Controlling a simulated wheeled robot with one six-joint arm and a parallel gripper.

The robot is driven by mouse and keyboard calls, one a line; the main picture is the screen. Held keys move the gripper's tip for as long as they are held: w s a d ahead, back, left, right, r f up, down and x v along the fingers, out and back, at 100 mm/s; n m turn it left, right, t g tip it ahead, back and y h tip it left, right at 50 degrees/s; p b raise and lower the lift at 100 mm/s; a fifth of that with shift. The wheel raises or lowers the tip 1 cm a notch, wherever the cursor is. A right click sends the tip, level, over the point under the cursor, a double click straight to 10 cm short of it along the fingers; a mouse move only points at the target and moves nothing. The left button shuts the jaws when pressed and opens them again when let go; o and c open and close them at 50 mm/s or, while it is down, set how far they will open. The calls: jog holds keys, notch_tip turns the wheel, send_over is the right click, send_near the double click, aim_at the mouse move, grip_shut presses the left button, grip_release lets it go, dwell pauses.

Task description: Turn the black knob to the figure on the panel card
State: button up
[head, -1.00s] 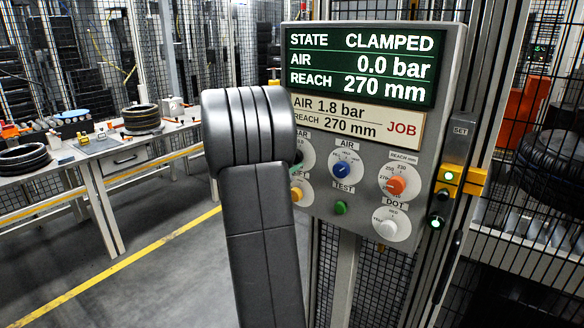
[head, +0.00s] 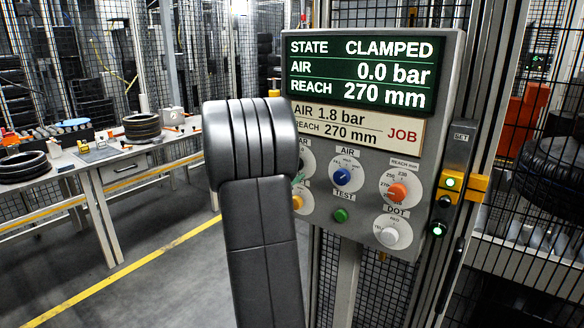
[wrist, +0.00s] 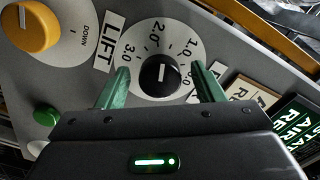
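The black knob (wrist: 160,74) sits on a white dial (wrist: 147,38) marked 1.0, 2.0 and 3.0 in the wrist view. It has a short white mark; I cannot tell which figure this mark meets. My gripper (wrist: 165,84) is open, with one green finger on each side of the knob and gaps between. In the head view my arm hides the knob and most of its dial. The panel card (head: 352,124) reads AIR 1.8 bar, REACH 270 mm, JOB. The screen (head: 362,70) above reads CLAMPED, AIR 0.0 bar, REACH 270 mm.
Nearby on the panel are a blue knob (head: 342,177), an orange REACH knob (head: 398,193), a white DOT knob (head: 389,236), a green TEST button (head: 341,215) and a yellow LIFT knob (wrist: 32,27). A table (head: 129,165) with tyres stands at the left.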

jog(key=b+v, duration=0.1)
jog(key=v, duration=1.3)
jog(key=shift+b, duration=0.3)
jog(key=shift+w+d, duration=0.1)
jog(key=p+x, duration=0.1)
jog(key=x, duration=1.2)
jog(key=shift+w+d+p, duration=0.2)
jog(key=shift+w+p, duration=0.1)
